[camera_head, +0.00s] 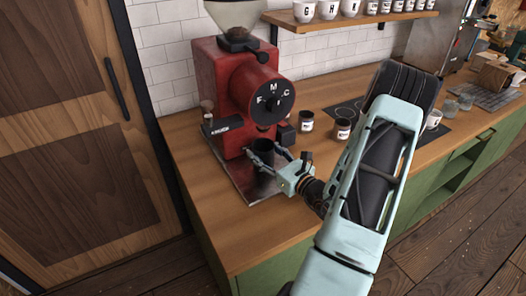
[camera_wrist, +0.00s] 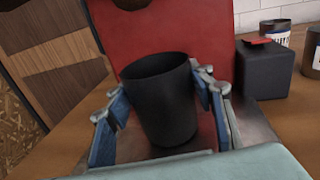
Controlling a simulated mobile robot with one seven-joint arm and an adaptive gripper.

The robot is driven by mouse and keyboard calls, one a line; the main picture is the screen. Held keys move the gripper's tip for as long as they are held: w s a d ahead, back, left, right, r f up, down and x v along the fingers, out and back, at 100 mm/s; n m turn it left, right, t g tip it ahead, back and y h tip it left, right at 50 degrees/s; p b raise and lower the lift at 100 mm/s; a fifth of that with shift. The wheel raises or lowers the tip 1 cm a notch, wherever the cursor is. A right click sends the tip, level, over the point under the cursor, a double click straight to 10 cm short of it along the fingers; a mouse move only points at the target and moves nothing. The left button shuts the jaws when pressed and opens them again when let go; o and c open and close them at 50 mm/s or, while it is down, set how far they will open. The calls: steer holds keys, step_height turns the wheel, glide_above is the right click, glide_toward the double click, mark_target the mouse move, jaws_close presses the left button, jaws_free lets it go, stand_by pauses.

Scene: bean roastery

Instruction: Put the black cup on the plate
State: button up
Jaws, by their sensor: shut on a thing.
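The black cup (camera_head: 263,151) is upright under the spout of the red grinder, over the shiny metal plate (camera_head: 236,177) at its foot. It also shows in the wrist view (camera_wrist: 160,105), open at the top and looking empty. My gripper (camera_head: 267,157) is shut on the cup, coming from the right. In the wrist view, its blue-padded fingers (camera_wrist: 163,106) stand on either side of the cup. A dark reflection shows below the cup on the plate. I cannot tell whether the cup's base touches the plate.
The red grinder (camera_head: 225,80) stands close behind the cup. Dark labelled jars (camera_head: 342,129) stand to the right on the wooden counter (camera_head: 214,225). A dark box (camera_wrist: 265,70) is beside the grinder in the wrist view. A shelf of white cups (camera_head: 350,16) hangs above.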

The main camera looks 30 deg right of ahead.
steer(key=shift+f, duration=0.2)
steer(key=o, duration=1.2)
steer(key=shift+r, duration=0.2)
steer(key=shift+s, duration=0.2)
steer(key=s, duration=0.4)
steer(key=s+d+b, duration=0.1)
steer(key=s, duration=0.6)
steer(key=shift+s+d+b, duration=0.15)
steer(key=shift+s+b, duration=0.15)
